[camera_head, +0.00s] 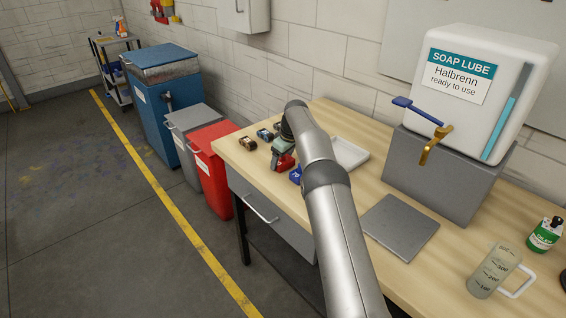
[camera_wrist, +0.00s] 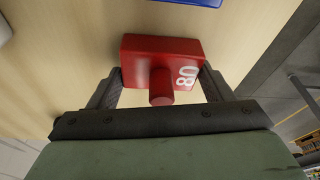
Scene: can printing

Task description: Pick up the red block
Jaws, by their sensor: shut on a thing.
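The red block (camera_wrist: 145,50) has a round red peg on its face and a white "80" on its right part. It sits between the two fingers of my gripper (camera_wrist: 160,85) in the wrist view, and the fingers are shut on its sides. In the head view the red block (camera_head: 283,162) shows under my gripper (camera_head: 281,152) near the table's front left edge. Whether the block touches the table is hard to tell. My arm hides part of the area to its right.
A blue block (camera_head: 295,175) lies close to the right. Small dark and brown items (camera_head: 248,143) lie to the left. A white tray (camera_head: 349,153), a grey plate (camera_head: 399,227) and a soap dispenser (camera_head: 470,90) are on the table (camera_head: 340,115). Bins (camera_head: 212,160) stand at its left.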

